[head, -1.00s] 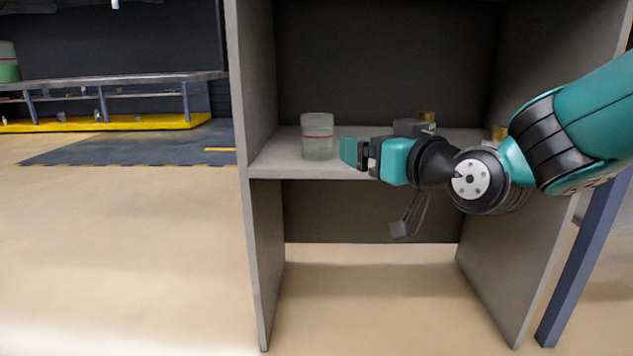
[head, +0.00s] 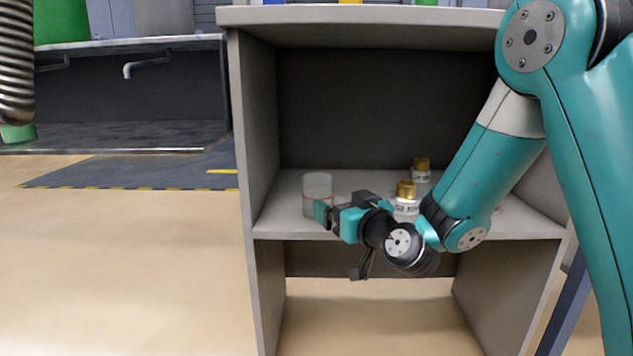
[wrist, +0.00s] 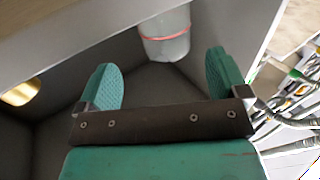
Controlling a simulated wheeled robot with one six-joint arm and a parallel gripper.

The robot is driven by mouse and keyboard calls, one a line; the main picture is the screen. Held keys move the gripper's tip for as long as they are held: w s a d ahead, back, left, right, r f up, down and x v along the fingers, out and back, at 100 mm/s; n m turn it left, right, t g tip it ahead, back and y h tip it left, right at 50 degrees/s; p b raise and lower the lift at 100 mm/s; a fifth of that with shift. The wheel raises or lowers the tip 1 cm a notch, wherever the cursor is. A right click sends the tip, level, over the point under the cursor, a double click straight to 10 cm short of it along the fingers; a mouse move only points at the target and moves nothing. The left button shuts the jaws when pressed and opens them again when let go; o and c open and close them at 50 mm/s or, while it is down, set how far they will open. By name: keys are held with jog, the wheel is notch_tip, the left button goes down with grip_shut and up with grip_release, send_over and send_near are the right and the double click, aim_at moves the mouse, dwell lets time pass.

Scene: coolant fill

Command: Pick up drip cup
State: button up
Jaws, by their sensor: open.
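The drip cup (head: 317,187) is a clear, pale cup with a thin red line around it. It stands upright on the shelf (head: 285,222) of a grey cabinet, near the left wall. My gripper (head: 322,213) is at the shelf's front, with its fingertips close to the cup and overlapping its lower part in the head view. In the wrist view the open fingers (wrist: 163,80) are spread, with nothing between them. The cup (wrist: 166,36) shows beyond the fingertips there, its far part cut off by the picture edge. I cannot tell whether a finger touches it.
Two white bottles with gold caps stand on the shelf right of the cup, one nearer (head: 405,200) and one farther back (head: 421,170). The cabinet's left wall (head: 258,130) is close to the cup. The shelf behind the cup looks clear.

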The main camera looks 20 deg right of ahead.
aim_at(325, 192)
jog(key=shift+p+x, duration=1)
jog(key=shift+x, duration=0.5)
jog(key=w+p, duration=0.1)
jog(key=p, duration=0.1)
jog(key=w+a+p, duration=0.1)
jog(key=p, duration=0.1)
jog(key=w+p, duration=0.1)
jog(key=p, duration=0.1)
jog(key=shift+w+a+r, duration=0.2)
jog(key=shift+r, duration=0.2)
jog(key=shift+w+a+f+p, duration=0.1)
jog(key=shift+w+f+p, duration=0.05)
jog(key=shift+w+p, duration=0.55)
jog(key=shift+w+f, duration=0.1)
jog(key=shift+f, duration=0.15)
jog(key=c, duration=0.9)
jog(key=shift+c, duration=0.4)
jog(key=shift+r, duration=0.15)
